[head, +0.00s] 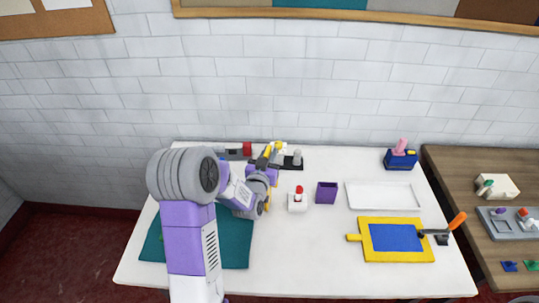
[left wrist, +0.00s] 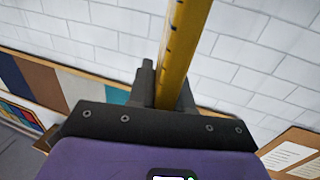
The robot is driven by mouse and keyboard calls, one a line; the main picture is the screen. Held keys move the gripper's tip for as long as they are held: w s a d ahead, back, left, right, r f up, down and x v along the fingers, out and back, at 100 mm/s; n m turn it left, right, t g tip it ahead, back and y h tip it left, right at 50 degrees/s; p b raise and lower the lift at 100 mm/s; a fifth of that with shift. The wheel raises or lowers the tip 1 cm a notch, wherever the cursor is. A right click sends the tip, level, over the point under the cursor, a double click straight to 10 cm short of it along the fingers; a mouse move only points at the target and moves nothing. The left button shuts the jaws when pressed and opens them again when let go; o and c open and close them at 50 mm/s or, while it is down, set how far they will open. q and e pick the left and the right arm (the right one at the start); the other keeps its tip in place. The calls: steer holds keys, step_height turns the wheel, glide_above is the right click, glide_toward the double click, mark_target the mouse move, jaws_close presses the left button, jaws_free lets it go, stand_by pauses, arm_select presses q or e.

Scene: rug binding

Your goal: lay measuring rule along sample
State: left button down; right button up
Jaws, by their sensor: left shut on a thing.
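My left gripper (head: 268,163) is over the back left of the white table and is shut on the yellow measuring rule (head: 263,157). In the left wrist view the rule (left wrist: 182,50) rises between the fingers of the gripper (left wrist: 168,95), with dark marks along its edge. A flat teal piece (head: 236,252), which looks like the sample, lies at the table's front left. My left arm covers much of it. The rule is apart from it, behind and to the right. My right gripper is not in view.
A black holder (head: 291,165), a white block with a red knob (head: 297,203) and a purple cup (head: 326,193) stand mid-table. A white tray (head: 380,208) and a yellow-framed blue board (head: 397,252) lie right. The front middle is clear.

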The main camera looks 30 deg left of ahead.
arm_select(q)
steer(key=shift+f, duration=0.15)
steer(key=c, duration=1)
jaws_free()
steer(key=shift+c, duration=0.2)
